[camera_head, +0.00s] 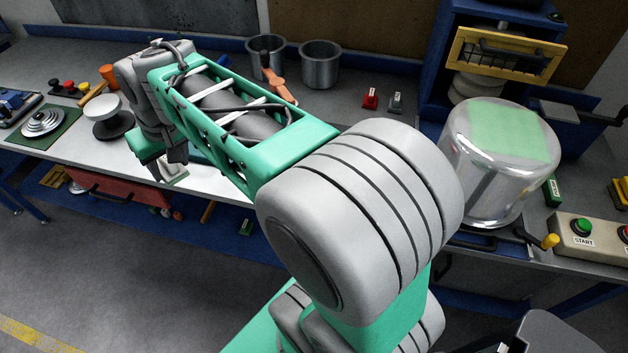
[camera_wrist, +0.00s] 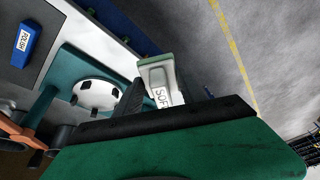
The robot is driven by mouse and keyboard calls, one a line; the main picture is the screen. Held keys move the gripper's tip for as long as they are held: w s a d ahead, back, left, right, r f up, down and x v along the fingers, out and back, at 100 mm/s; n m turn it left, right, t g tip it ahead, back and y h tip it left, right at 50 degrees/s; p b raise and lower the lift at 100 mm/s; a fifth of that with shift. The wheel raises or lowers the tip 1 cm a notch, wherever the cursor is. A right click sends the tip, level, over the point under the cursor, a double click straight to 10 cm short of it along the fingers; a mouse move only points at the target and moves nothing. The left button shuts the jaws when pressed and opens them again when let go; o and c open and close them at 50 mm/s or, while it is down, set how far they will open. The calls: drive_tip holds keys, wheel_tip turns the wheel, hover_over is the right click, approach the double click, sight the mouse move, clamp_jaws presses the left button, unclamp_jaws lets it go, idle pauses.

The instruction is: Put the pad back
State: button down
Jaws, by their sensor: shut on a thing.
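The pad (camera_wrist: 157,72) is a small pale block with a green edge and a white label whose visible letters read "SOF". My gripper (camera_wrist: 166,95) is shut on it, with dark fingers on either side, in the wrist view. In the head view my gripper (camera_head: 172,160) is at the left, over the front edge of the bench, with a pale part of the pad (camera_head: 176,173) just below it. My arm hides much of the bench there. A blue block (camera_wrist: 25,42) labelled "POLISH" lies on the bench in the wrist view.
A white round piece with black tabs (camera_wrist: 97,94) sits on a teal plate (camera_wrist: 72,62). Two metal pots (camera_head: 320,65) stand behind my arm.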

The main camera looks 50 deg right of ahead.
drive_tip(key=s+d+f+m+g+h+b, duration=0.1)
drive_tip(key=s+d+f+m+h+b, duration=0.1)
drive_tip(key=s+d+m, duration=0.7)
drive_tip(key=s+d+f+m+g+h+b, duration=0.15)
drive_tip(key=s+d+m, duration=0.25)
drive_tip(key=d, duration=0.8)
drive_tip(key=s+d+f+m+g+y+b, duration=0.1)
drive_tip(key=s+d+f+m+g+b, duration=0.15)
drive_tip(key=s+m, duration=0.85)
drive_tip(key=s+d+f+m+g+b, duration=0.1)
drive_tip(key=s+d+m+g+b, duration=0.35)
drive_tip(key=s, duration=1.05)
drive_tip(key=w+d+f+p, duration=0.1)
drive_tip(key=w+d+f, duration=0.1)
drive_tip(key=w+f, duration=0.1)
drive_tip(key=w+d+f+m+t+p, duration=0.1)
drive_tip(key=w+d+f+p, duration=0.1)
drive_tip(key=w+d+f, duration=0.1)
drive_tip(key=w+d+f+t+p, duration=0.1)
drive_tip(key=w+d+f+p, duration=0.1)
drive_tip(key=w+f, duration=0.2)
drive_tip(key=shift+w+d+f+m, duration=0.1)
drive_tip(key=shift+d+f+m, duration=0.1)
drive_tip(key=shift+f, duration=0.25)
drive_tip(key=shift+w+d+f+m, duration=0.1)
drive_tip(key=shift+d+f, duration=0.1)
drive_tip(key=shift+f, duration=0.2)
drive_tip(key=shift+f+t, duration=0.25)
drive_tip(key=shift+f, duration=0.25)
